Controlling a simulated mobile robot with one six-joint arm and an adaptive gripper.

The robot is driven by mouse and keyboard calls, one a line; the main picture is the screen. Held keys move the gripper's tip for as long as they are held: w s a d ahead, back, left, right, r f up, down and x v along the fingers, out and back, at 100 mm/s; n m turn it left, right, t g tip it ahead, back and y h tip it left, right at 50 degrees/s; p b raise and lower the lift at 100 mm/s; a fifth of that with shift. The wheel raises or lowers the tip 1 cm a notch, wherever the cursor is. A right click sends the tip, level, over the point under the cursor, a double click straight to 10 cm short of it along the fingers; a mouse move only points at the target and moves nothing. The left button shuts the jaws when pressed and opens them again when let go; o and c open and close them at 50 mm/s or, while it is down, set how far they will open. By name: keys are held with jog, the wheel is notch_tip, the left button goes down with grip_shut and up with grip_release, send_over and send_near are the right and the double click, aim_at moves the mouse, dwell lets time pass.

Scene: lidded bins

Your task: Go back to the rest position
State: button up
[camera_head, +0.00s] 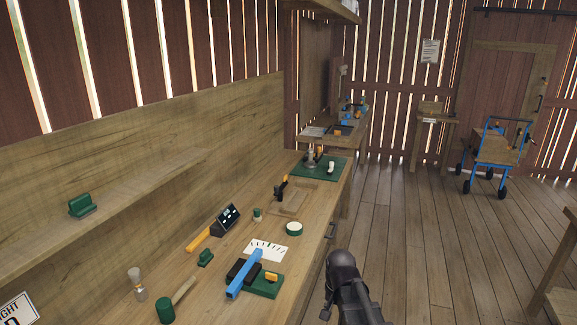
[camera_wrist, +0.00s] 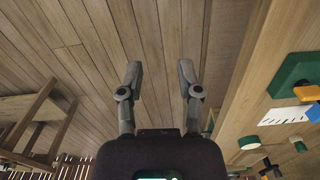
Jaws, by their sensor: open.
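My gripper (camera_wrist: 160,78) is open and empty in the wrist view. Its two grey fingers stand apart with only floorboards behind them. In the head view, a dark part of my arm (camera_head: 347,280) shows at the bottom centre, over the floor just right of the workbench edge. The fingers cannot be made out clearly there. Nothing is seen touching the gripper.
The long workbench (camera_head: 226,293) runs along the left with a blue bar (camera_head: 245,273), a green cylinder (camera_head: 165,310), a white-topped round item (camera_head: 294,229) and tools. A blue cart (camera_head: 494,150) stands far right. The plank floor (camera_head: 430,240) is open between.

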jog(key=s+d+n, duration=0.4)
jog(key=s+n, duration=0.1)
jog(key=s, duration=0.1)
